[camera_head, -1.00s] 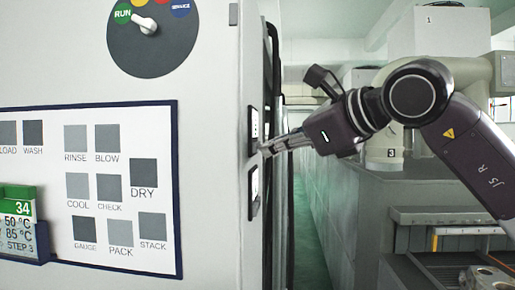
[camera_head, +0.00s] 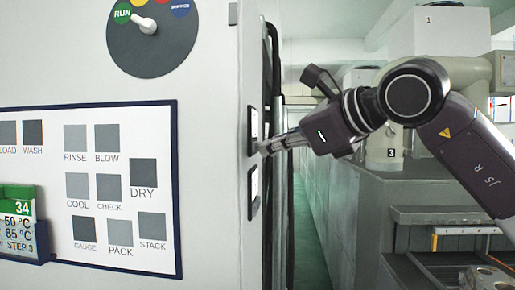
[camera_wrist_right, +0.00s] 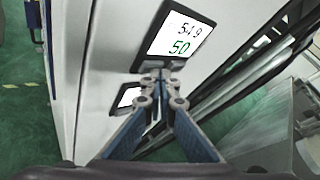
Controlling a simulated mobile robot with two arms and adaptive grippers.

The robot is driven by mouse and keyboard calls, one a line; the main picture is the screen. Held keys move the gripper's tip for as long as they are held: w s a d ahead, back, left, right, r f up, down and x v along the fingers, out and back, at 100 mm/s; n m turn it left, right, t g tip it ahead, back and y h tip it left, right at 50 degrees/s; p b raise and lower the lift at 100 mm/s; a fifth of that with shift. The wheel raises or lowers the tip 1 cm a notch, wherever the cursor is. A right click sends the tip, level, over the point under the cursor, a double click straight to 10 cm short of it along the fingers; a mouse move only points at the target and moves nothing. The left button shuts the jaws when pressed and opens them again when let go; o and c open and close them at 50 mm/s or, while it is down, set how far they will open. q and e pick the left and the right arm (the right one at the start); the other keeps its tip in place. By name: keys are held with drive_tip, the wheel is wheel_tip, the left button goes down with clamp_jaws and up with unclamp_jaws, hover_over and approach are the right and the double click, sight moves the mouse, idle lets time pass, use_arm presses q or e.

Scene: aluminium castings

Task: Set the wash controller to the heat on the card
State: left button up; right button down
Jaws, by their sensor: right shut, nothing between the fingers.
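The card (camera_head: 18,205) sits in a dark blue holder at the lower left of the head view. It has a green band with 34, and below it 50 °C, 85 °C and STEP 3; its left part is cut off. A black-framed controller (camera_head: 253,124) is on the machine's side face, seen edge-on. In the wrist view its white screen (camera_wrist_right: 180,36) reads about 54.9 in black and 50 in green. My right gripper (camera_head: 266,149) is shut and empty, its fingertips at the controller's lower edge. I cannot tell whether they touch. My left gripper is out of view.
A second black-framed panel (camera_head: 254,191) is below the controller. A dial (camera_head: 152,38) points to RUN on the front, above a board (camera_head: 88,250) of grey labelled squares. A narrow green aisle (camera_head: 308,225) runs behind my right arm. Grey shelving stands at right.

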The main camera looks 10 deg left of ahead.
drive_tip(key=shift+d, duration=0.7)
drive_tip(key=shift+d, duration=0.1)
drive_tip(key=shift+d, duration=2.4)
